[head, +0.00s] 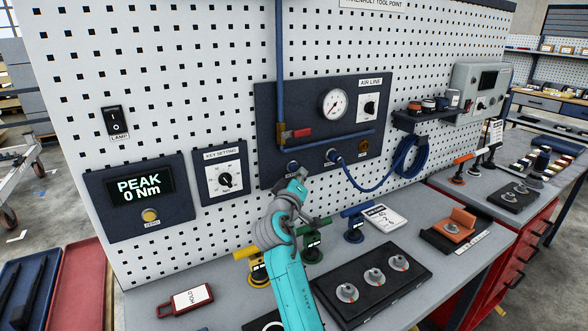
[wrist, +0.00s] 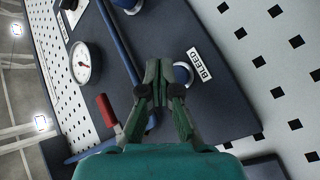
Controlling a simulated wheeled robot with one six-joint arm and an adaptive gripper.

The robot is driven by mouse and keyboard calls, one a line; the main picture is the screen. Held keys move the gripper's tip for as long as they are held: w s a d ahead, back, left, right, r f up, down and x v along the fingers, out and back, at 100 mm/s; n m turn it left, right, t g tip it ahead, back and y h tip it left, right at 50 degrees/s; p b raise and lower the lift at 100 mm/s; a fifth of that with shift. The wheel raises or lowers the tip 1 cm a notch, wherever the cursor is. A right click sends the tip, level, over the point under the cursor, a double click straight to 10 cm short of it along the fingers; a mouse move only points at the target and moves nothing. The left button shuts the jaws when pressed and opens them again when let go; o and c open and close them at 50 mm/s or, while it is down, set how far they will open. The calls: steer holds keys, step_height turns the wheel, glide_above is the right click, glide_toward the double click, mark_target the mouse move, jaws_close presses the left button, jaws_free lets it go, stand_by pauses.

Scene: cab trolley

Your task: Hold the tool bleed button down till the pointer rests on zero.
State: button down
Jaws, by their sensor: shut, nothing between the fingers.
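The dark blue air line panel (head: 268,100) is on the pegboard. Its round white pressure gauge (head: 334,104) also shows in the wrist view (wrist: 83,62); its pointer is too small to read surely against zero. The bleed button (wrist: 183,75) is a round blue and silver knob beside the BLEED label (wrist: 199,64); in the head view it shows low on the panel (head: 292,166). My gripper (wrist: 160,65) is shut and empty. Its fingertips appear just left of the button in the wrist view; I cannot tell whether they touch it.
A red-handled valve (head: 302,132) sits on the blue pipe above the button. A blue hose (head: 375,187) leaves the panel to the right. A display (head: 139,187) at left reads PEAK 0 Nm.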

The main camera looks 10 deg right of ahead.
steer(key=shift+s+d, duration=0.25)
steer(key=shift+s, duration=0.45)
steer(key=shift+s+d, duration=0.2)
steer(key=shift+s, duration=0.45)
steer(key=shift+s+d, duration=0.25)
steer(key=shift+s, duration=0.45)
